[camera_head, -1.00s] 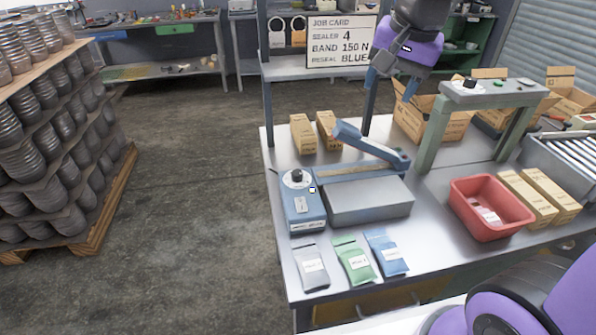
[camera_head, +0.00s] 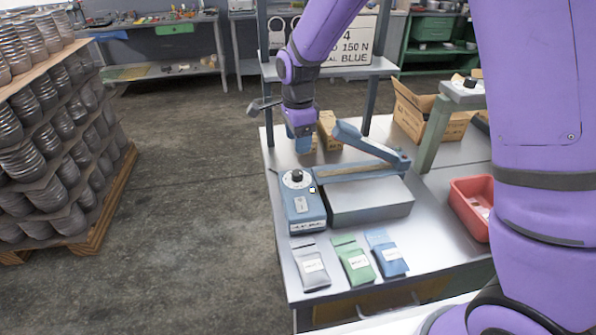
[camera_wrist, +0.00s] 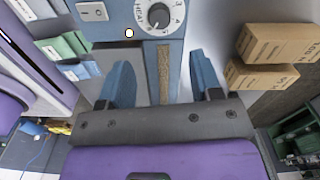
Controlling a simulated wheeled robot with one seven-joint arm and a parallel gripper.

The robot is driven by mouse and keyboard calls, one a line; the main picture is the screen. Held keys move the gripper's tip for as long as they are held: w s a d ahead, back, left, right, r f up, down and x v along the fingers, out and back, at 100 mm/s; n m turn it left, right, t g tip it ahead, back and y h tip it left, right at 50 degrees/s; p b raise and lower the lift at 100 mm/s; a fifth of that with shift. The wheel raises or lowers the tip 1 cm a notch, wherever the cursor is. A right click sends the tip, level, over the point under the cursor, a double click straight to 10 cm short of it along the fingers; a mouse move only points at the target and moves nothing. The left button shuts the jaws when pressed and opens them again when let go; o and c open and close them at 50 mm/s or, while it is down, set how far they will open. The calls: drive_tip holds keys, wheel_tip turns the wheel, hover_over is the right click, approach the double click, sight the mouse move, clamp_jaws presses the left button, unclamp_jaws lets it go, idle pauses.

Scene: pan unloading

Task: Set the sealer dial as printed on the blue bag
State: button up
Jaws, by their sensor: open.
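The blue sealer (camera_head: 305,208) stands on the table with its hinged arm raised. Its black dial knob (camera_head: 297,176) sits on a white scale on the control box; in the wrist view the dial (camera_wrist: 158,16) shows the word HEAT and some numbers, partly cut off, and its setting is too small to read surely. The blue bag (camera_head: 386,253) lies at the front right of three bags; its print is too small to read. My gripper (camera_head: 301,140) is open and empty, above and just behind the dial; in the wrist view its blue fingers (camera_wrist: 160,85) point toward the sealer.
A grey bag (camera_head: 311,266) and a green bag (camera_head: 354,259) lie beside the blue one. A red bin (camera_head: 468,208) stands at the right, partly hidden by my arm. Small cartons (camera_head: 328,128) stand behind the sealer. A job card (camera_head: 357,45) is partly covered.

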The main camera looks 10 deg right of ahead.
sight(298, 172)
wheel_tip(298, 172, down, 11)
drive_tip(key=shift+r, duration=0.1)
idle(0.4)
drive_tip(key=shift+c, duration=0.4)
drive_tip(key=c, duration=0.8)
drive_tip(key=shift+c, duration=0.2)
